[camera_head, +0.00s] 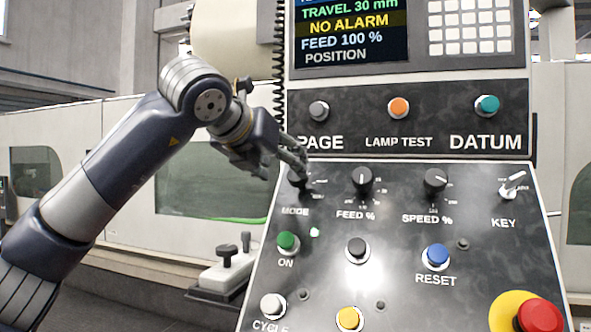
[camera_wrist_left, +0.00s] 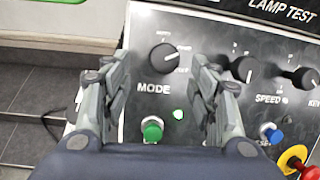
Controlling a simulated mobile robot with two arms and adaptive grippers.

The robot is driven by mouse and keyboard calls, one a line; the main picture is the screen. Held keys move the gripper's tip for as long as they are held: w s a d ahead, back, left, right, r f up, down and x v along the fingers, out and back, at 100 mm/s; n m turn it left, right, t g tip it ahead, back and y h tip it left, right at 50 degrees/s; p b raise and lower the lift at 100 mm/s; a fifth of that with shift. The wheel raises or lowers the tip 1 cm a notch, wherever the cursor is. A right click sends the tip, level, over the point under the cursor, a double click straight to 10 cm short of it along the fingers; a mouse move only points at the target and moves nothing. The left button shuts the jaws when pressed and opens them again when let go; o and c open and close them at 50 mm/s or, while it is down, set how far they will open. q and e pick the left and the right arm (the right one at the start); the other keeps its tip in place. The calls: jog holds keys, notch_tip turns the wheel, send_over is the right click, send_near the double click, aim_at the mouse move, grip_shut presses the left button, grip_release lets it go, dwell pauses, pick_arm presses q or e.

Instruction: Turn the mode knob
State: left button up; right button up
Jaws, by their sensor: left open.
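The mode knob (camera_wrist_left: 163,58) is a round black knob with a light pointer line, above the word MODE on the dark control panel. In the left wrist view it lies ahead of and between the two open fingers of my left gripper (camera_wrist_left: 160,100), and the pointer aims to the right and slightly up. In the head view my left gripper (camera_head: 285,165) reaches in from the left, its fingers at the knob (camera_head: 297,181) and partly covering it. I cannot tell whether a finger touches it. My right gripper is not in view.
The feed knob (camera_head: 362,181) and speed knob (camera_head: 435,181) sit to the right, then the key switch (camera_head: 512,187). Below are the green ON button (camera_head: 288,243), blue RESET button (camera_head: 437,256) and red emergency stop (camera_head: 540,316). A coiled cable (camera_head: 280,75) hangs beside the panel's left edge.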

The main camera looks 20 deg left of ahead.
aim_at(295, 175)
pick_arm(q)
jog(key=x, duration=0.2)
jog(key=p+x, duration=0.1)
jog(key=x, duration=0.1)
jog(key=shift+w+d, duration=0.25)
jog(key=x, duration=0.2)
jog(key=shift+w+f+p, duration=0.3)
jog(key=shift+p, duration=0.1)
jog(key=shift+w+d, duration=0.1)
jog(key=shift+c, duration=0.5)
jog(key=c, duration=1)
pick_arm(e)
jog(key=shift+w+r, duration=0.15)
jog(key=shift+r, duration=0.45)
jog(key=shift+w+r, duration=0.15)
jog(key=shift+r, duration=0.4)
